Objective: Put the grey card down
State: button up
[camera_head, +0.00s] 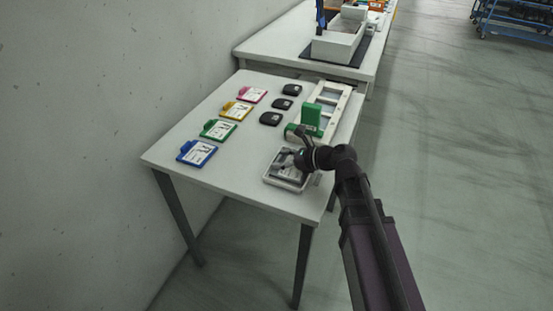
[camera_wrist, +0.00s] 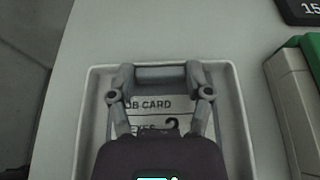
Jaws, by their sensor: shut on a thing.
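The grey card (camera_wrist: 148,103) carries a white label that reads "JOB CARD" and has a grey grip at its far end. My gripper (camera_wrist: 160,77) is shut on that grip, with a finger at each side. The card lies within the outline of a white tray (camera_wrist: 241,120) in the wrist view. I cannot tell if it touches the tray floor. In the head view my gripper (camera_head: 297,157) is over the tray (camera_head: 281,186) at the table's near right corner. My gripper hides part of the card.
Blue (camera_head: 197,153), green (camera_head: 218,130), yellow (camera_head: 236,110) and pink (camera_head: 252,95) cards lie along the table's left side. Several dark pads (camera_head: 271,118) lie mid-table. A green block (camera_head: 311,117) and a pale rack (camera_head: 331,98) stand beyond the tray. The near left tabletop (camera_head: 225,180) is clear.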

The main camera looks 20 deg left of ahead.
jog(key=shift+f, duration=0.15)
jog(key=o, duration=1.1)
jog(key=shift+d+r, duration=0.4)
jog(key=shift+d, duration=0.05)
jog(key=p+v, duration=0.4)
jog(key=v, duration=0.7)
jog(key=shift+s+p, duration=0.1)
jog(key=shift+p, duration=0.2)
jog(key=shift+f, duration=0.15)
